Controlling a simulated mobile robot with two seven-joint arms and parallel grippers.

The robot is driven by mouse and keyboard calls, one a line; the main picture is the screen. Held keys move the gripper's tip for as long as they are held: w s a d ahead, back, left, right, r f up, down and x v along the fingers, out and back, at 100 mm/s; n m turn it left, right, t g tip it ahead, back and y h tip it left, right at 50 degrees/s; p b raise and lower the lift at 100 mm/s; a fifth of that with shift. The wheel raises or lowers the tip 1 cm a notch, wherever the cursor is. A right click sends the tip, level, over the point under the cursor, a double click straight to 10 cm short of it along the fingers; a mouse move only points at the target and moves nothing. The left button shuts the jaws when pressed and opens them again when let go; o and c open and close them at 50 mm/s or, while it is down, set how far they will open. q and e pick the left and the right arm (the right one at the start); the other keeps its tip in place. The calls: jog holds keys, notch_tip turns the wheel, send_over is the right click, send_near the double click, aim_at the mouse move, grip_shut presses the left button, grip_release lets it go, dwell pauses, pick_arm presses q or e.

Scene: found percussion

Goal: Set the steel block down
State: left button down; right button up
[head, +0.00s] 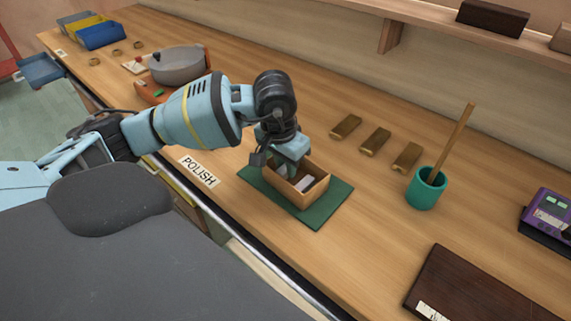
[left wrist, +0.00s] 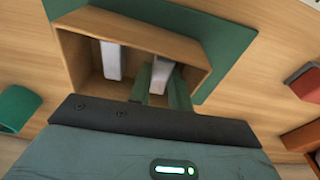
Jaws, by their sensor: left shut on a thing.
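A small open wooden box (head: 317,192) stands on a green mat (head: 322,214) on the workbench. My left gripper (head: 290,170) points down into the box at its far-left end in the head view. In the left wrist view its two green fingers (left wrist: 162,88) are shut on a pale grey steel block (left wrist: 162,70), inside the box outline. A second pale grey block (left wrist: 112,60) lies in the box beside it, apart from the fingers. I cannot tell whether the held block touches the box floor. My right gripper is not in view.
A "POLISH" label (head: 199,171) lies left of the mat. Several brass-coloured bars (head: 375,141) and a teal cup (head: 427,190) with a wooden stick stand to the right. A grey bowl (head: 178,66) is behind my arm. A dark board (head: 485,292) lies at the front right.

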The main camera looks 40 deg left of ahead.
aim_at(281, 172)
pick_arm(q)
jog(key=shift+f, duration=0.4)
jog(key=c, duration=1.6)
grip_release()
jog(key=shift+o, duration=0.2)
jog(key=shift+r, duration=0.1)
notch_tip(281, 172, up, 12)
jog(key=s, duration=0.1)
jog(key=shift+s, duration=0.4)
